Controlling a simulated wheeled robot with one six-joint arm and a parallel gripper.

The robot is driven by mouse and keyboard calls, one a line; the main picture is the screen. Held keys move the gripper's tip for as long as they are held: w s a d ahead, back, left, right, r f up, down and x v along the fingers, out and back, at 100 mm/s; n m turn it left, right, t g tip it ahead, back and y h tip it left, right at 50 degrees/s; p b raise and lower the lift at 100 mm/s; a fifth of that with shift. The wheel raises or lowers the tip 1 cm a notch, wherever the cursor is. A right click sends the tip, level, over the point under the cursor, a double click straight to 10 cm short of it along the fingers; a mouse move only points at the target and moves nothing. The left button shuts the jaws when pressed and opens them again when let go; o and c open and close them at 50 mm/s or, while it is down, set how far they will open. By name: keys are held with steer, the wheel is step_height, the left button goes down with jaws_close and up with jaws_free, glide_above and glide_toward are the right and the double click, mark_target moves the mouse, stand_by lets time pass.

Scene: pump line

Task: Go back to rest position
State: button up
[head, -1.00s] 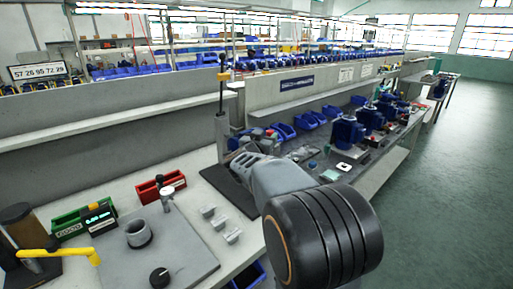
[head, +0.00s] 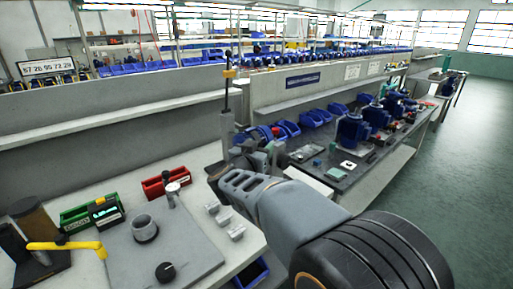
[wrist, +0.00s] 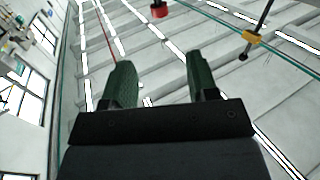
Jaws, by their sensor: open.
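My gripper shows in the wrist view (wrist: 162,85), with two dark green fingers spread apart and nothing between them. It points up toward the ceiling and its light strips. In the head view my grey arm reaches over the front edge of the workbench (head: 205,160). The fingers cannot be made out in the head view.
On the bench are a green bin (head: 92,212), a red bin (head: 165,184), a grey plate (head: 185,245) with a ring-shaped part (head: 145,229), and several small metal blocks. A yellow-handled tool (head: 65,246) stands at left. Blue pumps (head: 352,130) line the farther bench. The floor (head: 470,150) at right is clear.

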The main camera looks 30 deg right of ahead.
steer(key=w+a+f+n+t+y+p, duration=0.1)
steer(key=a+f+n+y, duration=0.3)
steer(key=a+y, duration=0.3)
steer(key=w+a+f+n+t+y+p, duration=0.1)
steer(key=a+f+n+y, duration=0.25)
steer(key=a+y, duration=0.35)
steer(key=s+a+f+n+g+y+p, duration=0.1)
steer(key=s+a+f+g+p, duration=0.15)
steer(key=s, duration=0.35)
steer(key=s+a+f+n+g+y+p, duration=0.1)
steer(key=s+g, duration=0.3)
steer(key=s, duration=0.1)
steer(key=s+d+r+n+g+h+p, duration=0.1)
steer(key=s+r+p, duration=0.3)
steer(key=s, duration=0.4)
steer(key=shift+d+r+g, duration=0.15)
steer(key=shift+d+g, duration=0.3)
steer(key=shift+g, duration=0.3)
steer(key=shift+o, duration=0.2)
